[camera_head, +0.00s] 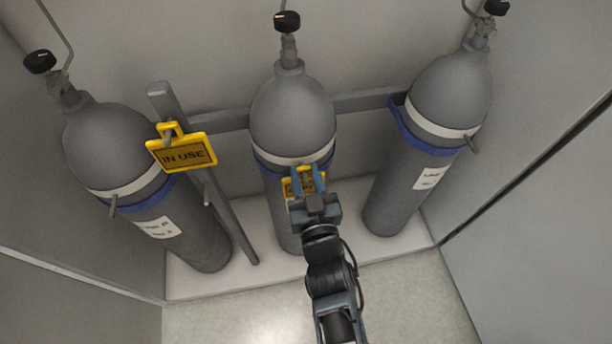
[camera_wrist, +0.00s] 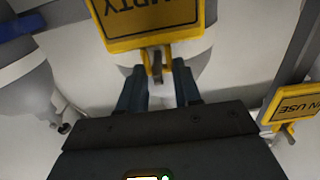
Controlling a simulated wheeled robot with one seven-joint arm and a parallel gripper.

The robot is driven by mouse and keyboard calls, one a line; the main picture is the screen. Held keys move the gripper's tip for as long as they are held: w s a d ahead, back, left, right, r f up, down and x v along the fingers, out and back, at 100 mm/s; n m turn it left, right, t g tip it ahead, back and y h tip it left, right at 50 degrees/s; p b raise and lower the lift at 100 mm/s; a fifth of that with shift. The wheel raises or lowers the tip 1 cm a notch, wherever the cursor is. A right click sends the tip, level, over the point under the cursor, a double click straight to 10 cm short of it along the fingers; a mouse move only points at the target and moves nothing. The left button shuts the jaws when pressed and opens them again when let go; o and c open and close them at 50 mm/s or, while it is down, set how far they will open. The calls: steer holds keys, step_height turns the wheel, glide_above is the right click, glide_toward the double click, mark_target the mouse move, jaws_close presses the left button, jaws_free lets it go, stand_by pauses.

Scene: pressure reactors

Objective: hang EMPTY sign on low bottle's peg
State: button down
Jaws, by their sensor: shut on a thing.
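My gripper (camera_head: 305,180) is in front of the middle bottle (camera_head: 292,112), just below its white band. It is shut on the yellow EMPTY sign (camera_head: 292,187), which the fingers partly cover. In the wrist view the sign (camera_wrist: 150,18) shows upside down, with its loop near the fingertips (camera_wrist: 160,78). A grey peg-like piece (camera_wrist: 157,70) shows at the loop; I cannot tell whether it passes through it. The middle bottle's peg is hidden in the head view. The left bottle (camera_head: 110,150) has a bare peg (camera_head: 113,206), and the right bottle (camera_head: 450,95) has one (camera_head: 473,146). No gauge reading is legible.
A yellow IN USE sign (camera_head: 183,154) hangs on a grey post (camera_head: 228,222) between the left and middle bottles. The post has a bare lower peg (camera_head: 207,194). A grey rail (camera_head: 365,101) runs behind the bottles. Cabinet walls close in both sides.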

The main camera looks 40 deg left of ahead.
steer(key=c, duration=0.7)
jaws_free()
steer(key=v, duration=0.8)
steer(key=shift+p, duration=0.3)
